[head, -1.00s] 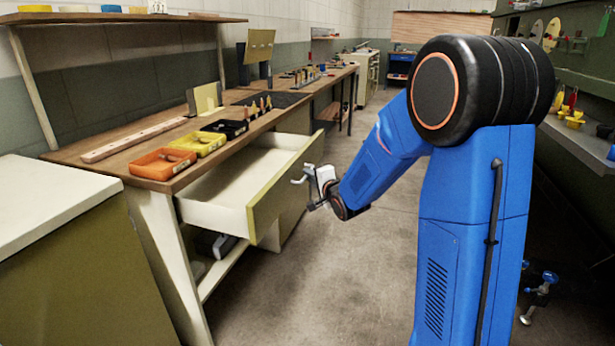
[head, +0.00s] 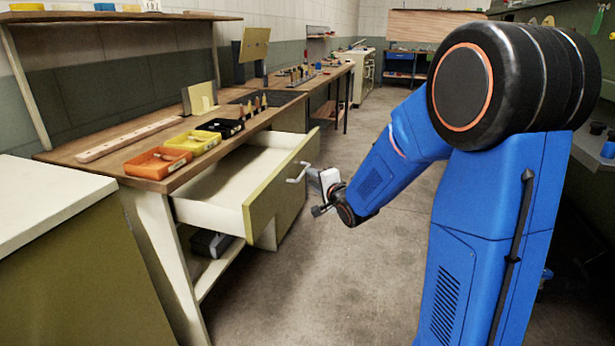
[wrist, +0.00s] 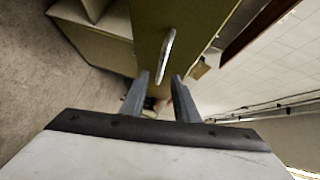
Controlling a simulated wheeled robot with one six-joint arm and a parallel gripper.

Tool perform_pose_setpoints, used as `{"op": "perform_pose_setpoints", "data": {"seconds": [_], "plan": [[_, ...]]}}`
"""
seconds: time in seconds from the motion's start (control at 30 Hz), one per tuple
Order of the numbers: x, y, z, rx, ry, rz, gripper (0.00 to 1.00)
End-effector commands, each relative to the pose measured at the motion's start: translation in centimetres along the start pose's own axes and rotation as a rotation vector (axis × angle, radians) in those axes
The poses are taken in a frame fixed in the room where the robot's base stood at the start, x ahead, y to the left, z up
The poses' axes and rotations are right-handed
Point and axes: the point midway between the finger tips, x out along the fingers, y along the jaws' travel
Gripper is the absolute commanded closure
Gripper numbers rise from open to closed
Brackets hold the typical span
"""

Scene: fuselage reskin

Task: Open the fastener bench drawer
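The fastener bench drawer (head: 225,188) is pulled out from under the wooden bench top (head: 120,152). Its inside looks empty and pale, and its front panel (head: 278,190) is olive green. The drawer's pale handle (head: 297,173) stands out from that panel. My gripper (wrist: 158,77) is just in front of the handle in the head view, its fingers partly hidden by its own body. In the wrist view, its two fingers are spread apart with nothing held between them, and the handle (wrist: 167,58) lies beyond their tips.
Orange (head: 158,163), yellow (head: 193,142) and black bins (head: 221,127) stand on the bench top. A pale-topped cabinet (head: 50,215) stands at the near left. The floor (head: 330,270) right of the drawer is clear.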

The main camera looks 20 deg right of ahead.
Motion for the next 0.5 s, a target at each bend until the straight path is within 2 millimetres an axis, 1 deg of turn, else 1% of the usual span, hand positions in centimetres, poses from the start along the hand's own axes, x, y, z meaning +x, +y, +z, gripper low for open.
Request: {"op": "perform_pose_setpoints", "data": {"seconds": [0.03, 0.2, 0.3, 0.5], "plan": [[-1.0, -0.1, 0.0, 0.000, 0.001, -0.001, 0.72], [-3.8, -0.1, -0.1, -0.001, 0.001, -0.001, 0.72], [-5.1, 0.0, 0.0, 0.000, 0.001, -0.001, 0.72], [-6.6, 0.0, 0.0, 0.000, 0.000, 0.000, 0.72]]}}
